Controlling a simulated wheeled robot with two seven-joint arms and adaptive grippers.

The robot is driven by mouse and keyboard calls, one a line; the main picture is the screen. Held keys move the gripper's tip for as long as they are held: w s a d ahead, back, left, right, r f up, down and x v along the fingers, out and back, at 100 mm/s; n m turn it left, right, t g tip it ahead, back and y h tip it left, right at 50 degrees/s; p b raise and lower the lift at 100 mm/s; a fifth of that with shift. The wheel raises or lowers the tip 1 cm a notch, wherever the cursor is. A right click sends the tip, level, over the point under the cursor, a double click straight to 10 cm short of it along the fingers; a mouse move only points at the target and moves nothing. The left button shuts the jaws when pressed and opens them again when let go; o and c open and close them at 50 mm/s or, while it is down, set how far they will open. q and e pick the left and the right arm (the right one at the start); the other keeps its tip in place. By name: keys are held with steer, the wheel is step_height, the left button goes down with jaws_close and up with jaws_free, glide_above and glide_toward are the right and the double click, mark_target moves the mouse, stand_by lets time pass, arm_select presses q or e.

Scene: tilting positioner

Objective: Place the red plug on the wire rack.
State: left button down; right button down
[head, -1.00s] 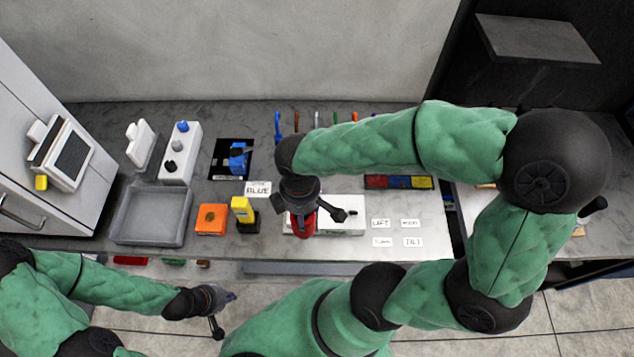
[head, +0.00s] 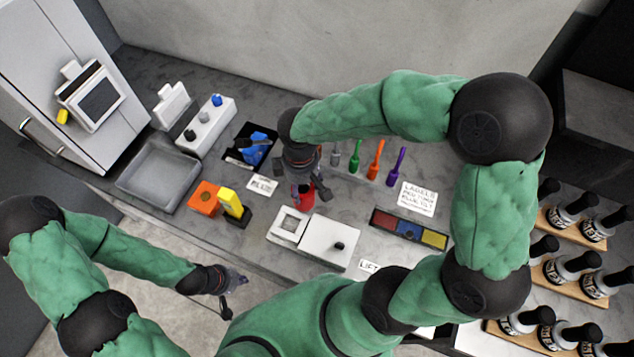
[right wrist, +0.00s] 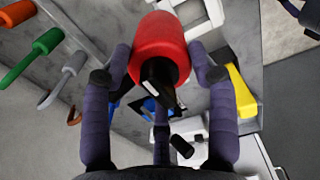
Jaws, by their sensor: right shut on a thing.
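The red plug (head: 304,196) is in my right gripper (head: 308,182), held above the bench just behind the white device (head: 330,240). In the right wrist view the red plug (right wrist: 160,48), with a black lower part, sits between the fingers of my right gripper (right wrist: 160,85). The arm and gripper partly cover it in the head view. My left gripper (head: 232,290) is low at the front, off the bench edge, empty with its fingers apart. I cannot make out a wire rack in either view.
A grey tray (head: 158,177), orange block (head: 205,196) and yellow-and-black block (head: 232,204) lie to the left. Colored tools (head: 375,160) stand behind right. A red, blue and yellow bin (head: 408,229) is to the right. Several bottles stand on wooden racks (head: 572,270) far right.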

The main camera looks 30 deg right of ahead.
steer(key=w+d+f, duration=0.4)
steer(key=d+f, duration=0.1)
steer(key=f, duration=0.4)
steer(key=shift+w+d+f+b, duration=0.15)
steer(key=shift+d+f+b, duration=0.15)
steer(key=shift+f+b, duration=0.15)
steer(key=shift+f, duration=0.1)
steer(key=shift+c, duration=1.7)
jaws_free()
